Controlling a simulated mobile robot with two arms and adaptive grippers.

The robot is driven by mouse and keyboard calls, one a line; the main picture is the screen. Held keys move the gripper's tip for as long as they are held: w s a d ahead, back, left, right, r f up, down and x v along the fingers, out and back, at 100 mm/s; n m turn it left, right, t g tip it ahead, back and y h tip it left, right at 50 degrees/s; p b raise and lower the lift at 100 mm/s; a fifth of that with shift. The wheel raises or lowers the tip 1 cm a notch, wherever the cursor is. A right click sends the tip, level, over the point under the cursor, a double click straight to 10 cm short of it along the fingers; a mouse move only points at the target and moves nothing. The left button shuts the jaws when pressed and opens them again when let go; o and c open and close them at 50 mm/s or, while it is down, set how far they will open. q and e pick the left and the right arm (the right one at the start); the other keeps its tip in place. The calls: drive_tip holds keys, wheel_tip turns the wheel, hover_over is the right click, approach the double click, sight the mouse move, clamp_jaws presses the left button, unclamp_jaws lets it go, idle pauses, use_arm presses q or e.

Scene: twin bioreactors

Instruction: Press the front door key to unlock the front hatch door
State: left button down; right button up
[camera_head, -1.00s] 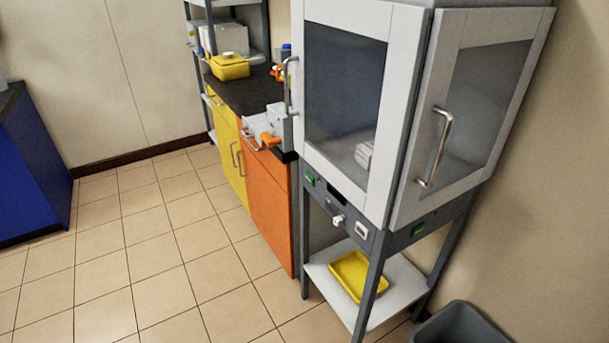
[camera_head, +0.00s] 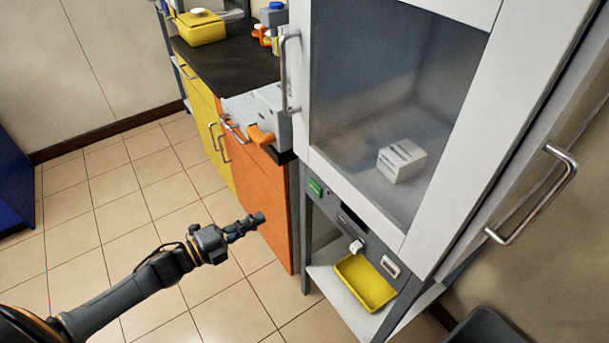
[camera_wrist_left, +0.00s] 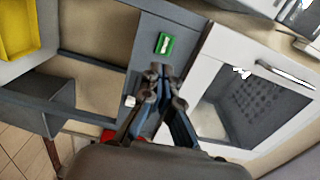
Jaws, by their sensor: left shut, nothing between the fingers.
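The front door key (camera_head: 315,187) is a small green key at the left end of the grey panel below the glazed front hatch door (camera_head: 385,95). The door looks shut. My left gripper (camera_head: 258,219) is shut and empty, left of the cabinet and apart from the key in the head view. In the left wrist view its fingertips (camera_wrist_left: 160,72) point toward a panel with a green key (camera_wrist_left: 165,43), which lies just beyond them. I cannot tell for certain which key this is. My right gripper is not in view.
A white knob (camera_head: 356,245) and a switch (camera_head: 390,266) share the panel. The door handle (camera_head: 284,75) juts out above the key's left side. A yellow tray (camera_head: 366,283) lies on the low shelf.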

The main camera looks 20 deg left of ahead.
use_arm(q)
drive_tip(key=r, duration=0.1)
drive_tip(key=b, duration=0.3)
approach(314, 186)
drive_tip(key=shift+m+h, duration=0.3)
drive_tip(key=shift+m, duration=0.1)
drive_tip(key=x, duration=0.4)
drive_tip(key=f+x, duration=0.1)
drive_tip(key=x, duration=0.1)
drive_tip(key=shift+w, duration=0.1)
drive_tip(key=shift+w+d, duration=0.2)
drive_tip(key=shift+w, duration=0.1)
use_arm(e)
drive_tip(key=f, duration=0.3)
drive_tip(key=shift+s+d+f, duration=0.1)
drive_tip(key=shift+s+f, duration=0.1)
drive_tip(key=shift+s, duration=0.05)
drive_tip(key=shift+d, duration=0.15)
use_arm(q)
drive_tip(key=shift+w+d+b, duration=0.35)
drive_tip(key=shift+w+d, duration=0.05)
drive_tip(key=shift+w, duration=0.15)
drive_tip(key=shift+r, duration=0.25)
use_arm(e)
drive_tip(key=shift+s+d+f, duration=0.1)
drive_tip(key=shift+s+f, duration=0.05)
use_arm(q)
drive_tip(key=shift+r, duration=0.1)
